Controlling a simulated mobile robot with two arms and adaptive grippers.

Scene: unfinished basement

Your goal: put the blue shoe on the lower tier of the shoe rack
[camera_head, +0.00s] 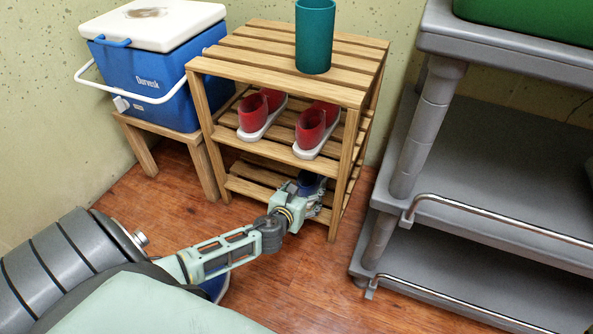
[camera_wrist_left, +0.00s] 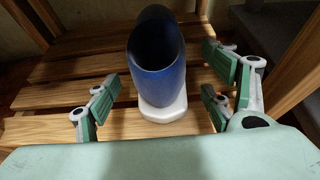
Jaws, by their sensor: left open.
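The wooden shoe rack (camera_head: 240,95) stands against the wall. A blue shoe (camera_head: 309,182) with a white sole is on its lower tier (camera_head: 262,174), mostly hidden behind my gripper in the head view. In the left wrist view the blue shoe (camera_wrist_left: 157,72) stands on the lower slats (camera_wrist_left: 65,97), its opening toward the camera. My left gripper (camera_head: 308,196) reaches into the front right of the lower tier. It is open, with fingers on both sides of the shoe and gaps between them and it. My right gripper is not in view.
Red shoes (camera_head: 262,114) stand on the middle tier. A teal cup (camera_head: 315,38) is on the rack's top. A blue cooler (camera_head: 150,75) sits on a stool to the left. A grey cart (camera_head: 490,150) stands to the right. Something blue (camera_head: 216,287) shows on the floor below my arm.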

